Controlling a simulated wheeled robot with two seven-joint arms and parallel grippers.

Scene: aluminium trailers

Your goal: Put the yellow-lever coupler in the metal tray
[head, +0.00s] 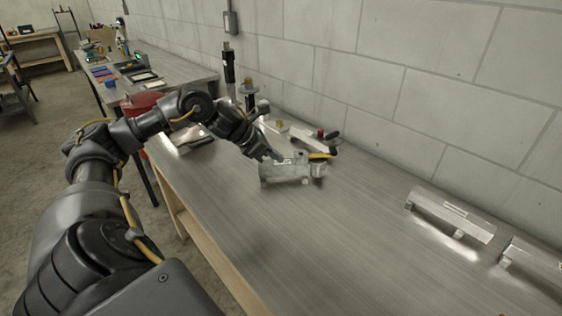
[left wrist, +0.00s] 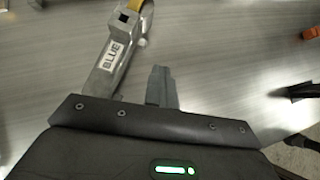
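The yellow-lever coupler (head: 290,171) is a grey metal piece on the bench, its yellow lever (head: 322,156) at the right end. In the left wrist view, the coupler (left wrist: 108,70) lies at upper left, with a "BLUE" label and part of the yellow lever. My left gripper (head: 272,156) is at the coupler's left end in the head view. In the wrist view its fingers (left wrist: 161,86) look together and empty, beside the coupler with a gap. A shiny metal piece (head: 193,140), perhaps the metal tray, is partly hidden behind my left arm. My right gripper is out of view.
Another coupler with a red knob and dark handle (head: 322,135) lies behind, near the wall. Metal brackets (head: 450,214) stand along the wall at right. A dark upright tool (head: 229,70) stands at the back left. The front middle of the bench (head: 320,235) is clear.

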